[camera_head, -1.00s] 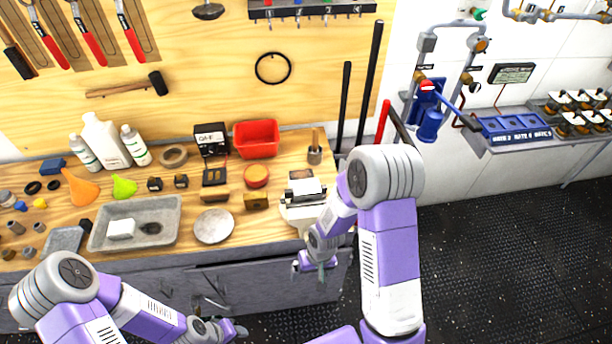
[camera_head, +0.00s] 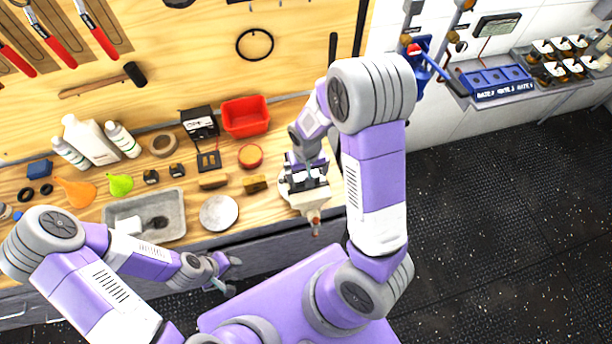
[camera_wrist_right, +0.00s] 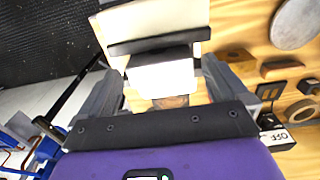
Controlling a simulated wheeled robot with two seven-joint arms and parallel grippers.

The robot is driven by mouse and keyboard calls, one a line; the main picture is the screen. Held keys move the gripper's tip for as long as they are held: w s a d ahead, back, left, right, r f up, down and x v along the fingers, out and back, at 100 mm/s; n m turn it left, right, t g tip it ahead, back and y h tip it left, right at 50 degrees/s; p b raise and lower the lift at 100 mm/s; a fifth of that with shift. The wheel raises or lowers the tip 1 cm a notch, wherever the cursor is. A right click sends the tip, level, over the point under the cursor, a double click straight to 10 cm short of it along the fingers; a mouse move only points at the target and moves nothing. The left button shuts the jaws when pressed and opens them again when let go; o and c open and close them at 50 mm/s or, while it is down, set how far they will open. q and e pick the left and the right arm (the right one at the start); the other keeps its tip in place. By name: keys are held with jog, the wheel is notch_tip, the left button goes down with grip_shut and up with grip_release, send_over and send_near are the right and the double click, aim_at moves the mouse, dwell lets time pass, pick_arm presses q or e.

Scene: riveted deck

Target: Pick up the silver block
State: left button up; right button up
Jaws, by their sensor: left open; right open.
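A bright, silver-white block (camera_wrist_right: 162,76) shows in the right wrist view, beside the dark jaws of a pale bench vise (camera_wrist_right: 150,22). I cannot tell whether the vise clamps it. In the head view the vise (camera_head: 304,200) stands at the bench's front right edge, and my right gripper (camera_head: 308,178) is over it, largely hiding the block. In the wrist view the open fingers of my right gripper (camera_wrist_right: 165,84) lie on either side of the block, with gaps showing. My left gripper (camera_head: 230,276) is open and empty, in front of the bench.
A grey tray (camera_head: 176,228), a round metal plate (camera_head: 219,213), a brass block (camera_head: 255,184) and a red bin (camera_head: 246,117) are on the bench left of the vise. A shelf with blue holders (camera_head: 497,88) is on the wall at right. The floor at right is clear.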

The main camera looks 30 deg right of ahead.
aim_at(306, 174)
jog(key=f, duration=0.4)
jog(key=shift+w+d, duration=0.15)
jog(key=shift+w, duration=0.25)
jog(key=shift+s+f, duration=0.15)
jog(key=shift+f, duration=0.2)
jog(key=c, duration=1.1)
